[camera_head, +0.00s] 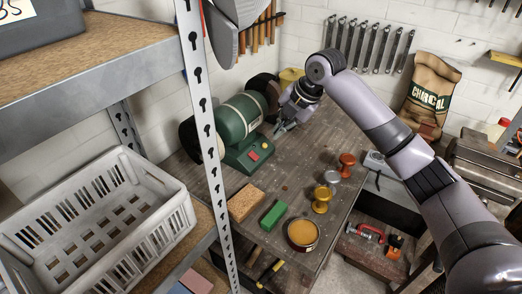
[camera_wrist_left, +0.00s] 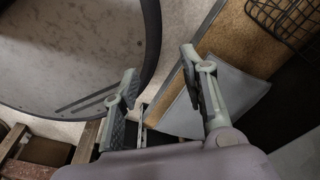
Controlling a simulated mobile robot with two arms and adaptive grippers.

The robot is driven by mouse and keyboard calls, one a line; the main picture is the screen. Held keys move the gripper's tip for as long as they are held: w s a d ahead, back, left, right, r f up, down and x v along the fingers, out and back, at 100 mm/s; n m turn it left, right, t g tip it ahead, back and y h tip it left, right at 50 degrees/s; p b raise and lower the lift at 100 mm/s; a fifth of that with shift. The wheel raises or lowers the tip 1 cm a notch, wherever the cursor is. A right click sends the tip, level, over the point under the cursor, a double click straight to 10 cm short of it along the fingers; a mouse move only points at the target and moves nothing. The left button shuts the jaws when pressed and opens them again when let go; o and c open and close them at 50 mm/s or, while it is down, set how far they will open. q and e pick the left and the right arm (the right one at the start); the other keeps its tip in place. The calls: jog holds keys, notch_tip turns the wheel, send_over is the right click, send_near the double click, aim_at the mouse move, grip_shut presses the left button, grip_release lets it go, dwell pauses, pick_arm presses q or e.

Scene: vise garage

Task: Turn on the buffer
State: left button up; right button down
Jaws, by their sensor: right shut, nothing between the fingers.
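The green buffer (camera_head: 238,118) stands on the workbench (camera_head: 285,178), with a dark round wheel at each end. On the front of its base is a small panel with a red button (camera_head: 265,145) and a lighter button beside it. My right gripper (camera_head: 279,131) is shut and empty, just right of the base and close to the panel. I cannot tell if it touches the buffer. My left gripper (camera_wrist_left: 158,62) is open and empty in the left wrist view, with its two fingers wide apart, away from the buffer.
A tan block (camera_head: 246,202), green block (camera_head: 273,216), tin (camera_head: 303,233) and knob-like pieces (camera_head: 321,199) lie on the bench front. A metal shelf post (camera_head: 207,120) and white crate (camera_head: 100,225) stand at left. A charcoal bag (camera_head: 430,95) stands at right.

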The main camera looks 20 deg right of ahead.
jog(key=p, duration=0.2)
send_near(257, 158)
jog(key=x, duration=0.5)
jog(key=shift+w+a+f+p, duration=0.1)
jog(key=shift+f+p, duration=0.3)
jog(key=shift+w+a+f, duration=0.15)
jog(key=shift+w+f, duration=0.05)
jog(key=shift+f, duration=0.4)
pick_arm(q)
jog(key=s+r, duration=0.1)
jog(key=r, duration=0.1)
jog(key=shift+s+a+r, duration=0.15)
jog(key=shift+s+r, duration=0.2)
jog(key=shift+r, duration=0.05)
pick_arm(e)
jog(key=shift+f, duration=0.15)
